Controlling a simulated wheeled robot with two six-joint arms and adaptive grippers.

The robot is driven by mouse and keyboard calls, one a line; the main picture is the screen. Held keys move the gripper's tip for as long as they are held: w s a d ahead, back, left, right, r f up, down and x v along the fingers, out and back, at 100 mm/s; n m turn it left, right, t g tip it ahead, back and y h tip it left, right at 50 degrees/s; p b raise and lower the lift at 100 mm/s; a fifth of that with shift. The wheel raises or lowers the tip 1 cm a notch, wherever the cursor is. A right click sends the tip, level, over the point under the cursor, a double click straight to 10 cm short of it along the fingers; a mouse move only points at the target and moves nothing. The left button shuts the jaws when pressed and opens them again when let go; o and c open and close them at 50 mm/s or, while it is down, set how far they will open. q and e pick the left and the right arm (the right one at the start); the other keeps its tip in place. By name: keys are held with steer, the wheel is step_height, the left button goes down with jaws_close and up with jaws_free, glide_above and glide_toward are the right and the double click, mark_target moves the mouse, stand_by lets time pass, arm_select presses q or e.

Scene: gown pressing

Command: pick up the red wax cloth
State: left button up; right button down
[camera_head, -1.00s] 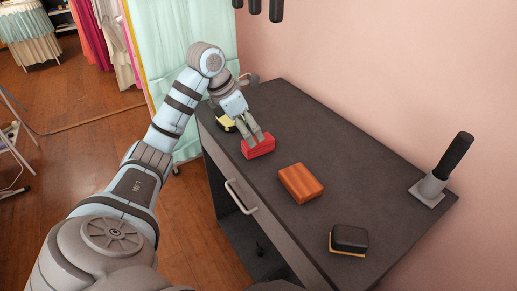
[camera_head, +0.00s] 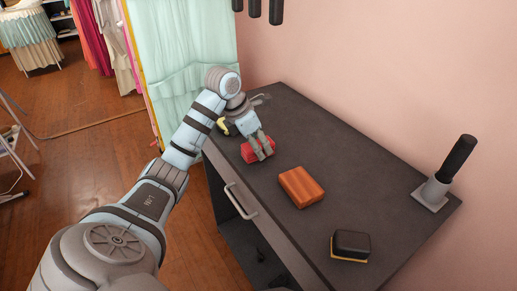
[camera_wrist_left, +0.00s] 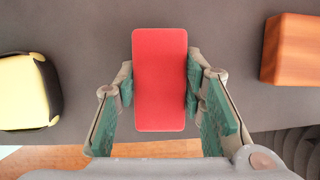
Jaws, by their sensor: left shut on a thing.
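The red wax cloth (camera_head: 249,154) is a folded red block near the left front edge of the dark table. My left gripper (camera_head: 261,152) reaches down on it from above. In the left wrist view the red wax cloth (camera_wrist_left: 160,80) stands between the two green-padded fingers, which close on its sides. Whether it touches the table is hard to tell. My right gripper is not in view.
The dark table (camera_head: 340,165) also holds a wooden block (camera_head: 301,187), a black and yellow sponge-like block (camera_head: 350,246) and a grey stand with a black handle (camera_head: 444,175). A yellow and black item (camera_wrist_left: 22,92) lies beside the cloth.

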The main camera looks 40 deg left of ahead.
arm_select(q)
steer(key=shift+r, duration=0.1)
step_height(320, 180, up, 8)
steer(key=p, duration=0.3)
steer(key=shift+f+p, duration=0.25)
steer(key=shift+p, duration=0.15)
step_height(320, 180, up, 12)
steer(key=p, duration=1.2)
steer(key=shift+r, duration=0.25)
steer(key=shift+f, duration=0.1)
steer(key=o, duration=0.6)
steer(key=c, duration=0.7)
